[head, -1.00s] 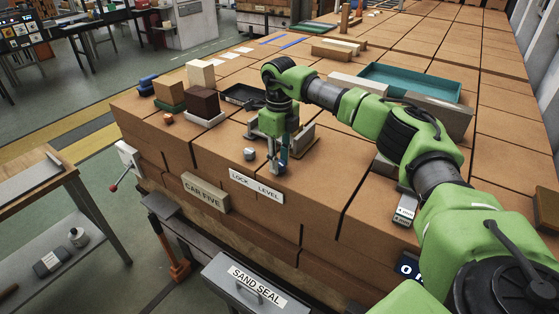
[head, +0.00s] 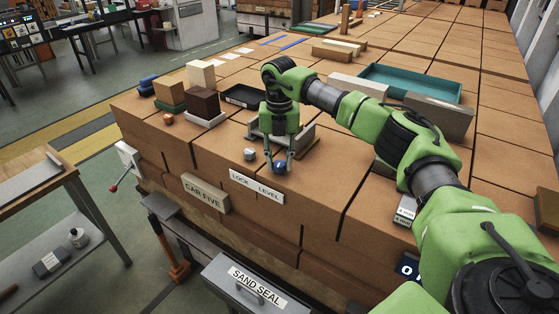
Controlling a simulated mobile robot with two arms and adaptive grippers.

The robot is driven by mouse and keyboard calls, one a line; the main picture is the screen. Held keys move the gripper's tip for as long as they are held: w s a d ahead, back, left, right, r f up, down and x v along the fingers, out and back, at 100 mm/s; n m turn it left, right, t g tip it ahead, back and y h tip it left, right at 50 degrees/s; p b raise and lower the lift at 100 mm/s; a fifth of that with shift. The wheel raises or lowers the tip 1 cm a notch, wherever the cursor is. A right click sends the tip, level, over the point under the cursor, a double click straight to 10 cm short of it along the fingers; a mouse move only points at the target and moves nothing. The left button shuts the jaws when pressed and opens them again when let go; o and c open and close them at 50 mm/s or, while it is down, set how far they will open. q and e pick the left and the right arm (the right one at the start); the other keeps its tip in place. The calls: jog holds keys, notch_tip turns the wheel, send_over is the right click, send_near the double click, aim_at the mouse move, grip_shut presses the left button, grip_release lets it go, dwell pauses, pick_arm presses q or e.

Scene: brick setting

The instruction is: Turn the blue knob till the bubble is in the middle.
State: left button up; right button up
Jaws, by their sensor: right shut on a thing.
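The blue knob (head: 280,168) sits on the brick-coloured top near its front edge, just behind the right half of a white "LOCK LEVEL" sign (head: 256,186). My right gripper (head: 279,165) points down over it, with one finger on each side, shut on the knob. A small grey knob (head: 249,154) stands to its left, apart from the gripper. A grey metal piece (head: 305,134) shows behind my gripper and is partly hidden by it. I cannot make out a bubble. My left gripper is not in view.
Left of the gripper are a black tray (head: 242,96), a dark brown block (head: 202,101) and a tan block (head: 169,91). A green tray (head: 410,82) and a grey block (head: 440,116) lie beyond my right arm. The top right of the sign is clear.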

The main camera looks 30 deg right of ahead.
aim_at(280, 163)
jog(key=m, duration=0.4)
jog(key=shift+w+r, duration=0.1)
jog(key=shift+r, duration=0.05)
jog(key=shift+d+m, duration=0.1)
jog(key=shift+m, duration=1.7)
jog(key=o, duration=1.1)
notch_tip(280, 163, up, 12)
